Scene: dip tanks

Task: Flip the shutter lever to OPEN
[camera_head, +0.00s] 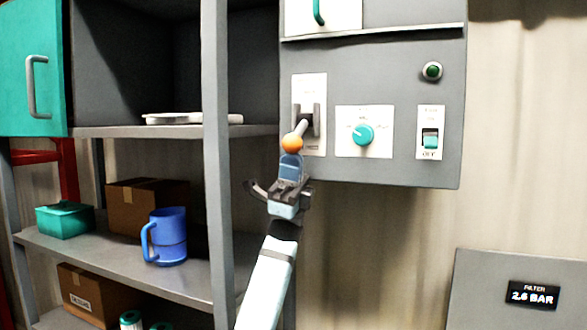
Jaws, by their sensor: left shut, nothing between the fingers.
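The shutter lever (299,130) is a grey arm with an orange ball knob (293,143) at its end. It sits on a white plate (317,85) at the left of a grey control box and points down and slightly left. The small print on the plate is too small to read. My left gripper (290,158) comes up from below, its fingers shut and empty. Its tips are just under the orange knob; I cannot tell whether they touch it. My right gripper is out of view.
The grey control box (390,88) also carries a teal dial (363,135), a teal rocker switch (430,138) and a green button (432,71). A shelf post (216,170) stands close left of my arm. A blue mug (172,237) stands on the shelf. A filter display (533,294) is lower right.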

